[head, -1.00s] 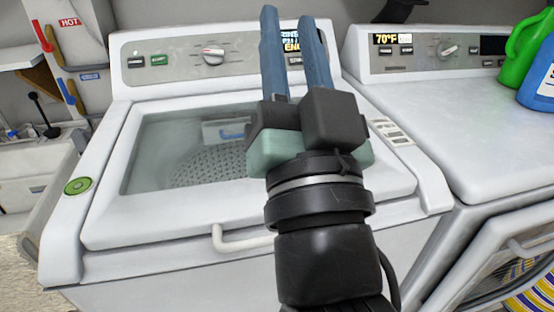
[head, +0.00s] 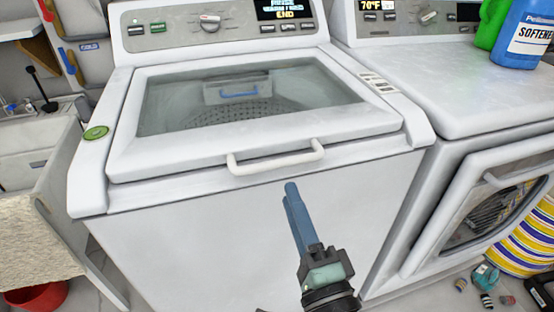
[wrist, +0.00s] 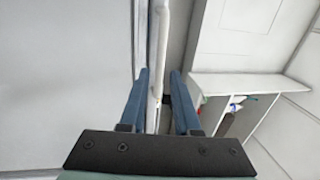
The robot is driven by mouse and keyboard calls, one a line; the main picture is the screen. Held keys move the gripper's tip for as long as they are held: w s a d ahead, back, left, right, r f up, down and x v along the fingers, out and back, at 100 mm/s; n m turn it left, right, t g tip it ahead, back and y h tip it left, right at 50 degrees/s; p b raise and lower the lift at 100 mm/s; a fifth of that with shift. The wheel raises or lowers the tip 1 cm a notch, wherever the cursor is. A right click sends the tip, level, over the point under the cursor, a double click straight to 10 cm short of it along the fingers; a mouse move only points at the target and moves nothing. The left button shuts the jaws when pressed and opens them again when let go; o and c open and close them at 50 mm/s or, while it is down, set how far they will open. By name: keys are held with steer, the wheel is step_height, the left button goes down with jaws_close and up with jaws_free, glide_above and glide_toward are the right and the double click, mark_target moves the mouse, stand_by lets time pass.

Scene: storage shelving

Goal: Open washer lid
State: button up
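The washer (head: 240,240) is white with a lid (head: 140,155) that has a glass window (head: 250,95). The lid lies shut, and the drum shows through the glass. A white bar handle (head: 275,162) is on the lid's front edge. My gripper (head: 291,190) has blue fingers and is in front of the washer, with its tips a little below the handle in the head view. In the wrist view, my gripper (wrist: 161,75) is open, with a gap between the fingers. The white handle (wrist: 158,45) lines up with this gap; I cannot tell whether it is between the fingers or beyond them.
A dryer (head: 455,95) stands close on the right, with a softener bottle (head: 528,35) on top. A sink (head: 30,140) and a red bucket (head: 38,298) are at left. Small items lie on the floor at lower right.

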mark_target(278, 160)
steer(key=x, duration=0.8)
steer(key=shift+w+a+p, duration=0.1)
steer(key=shift+p, duration=0.3)
jaws_close()
stand_by(0.9)
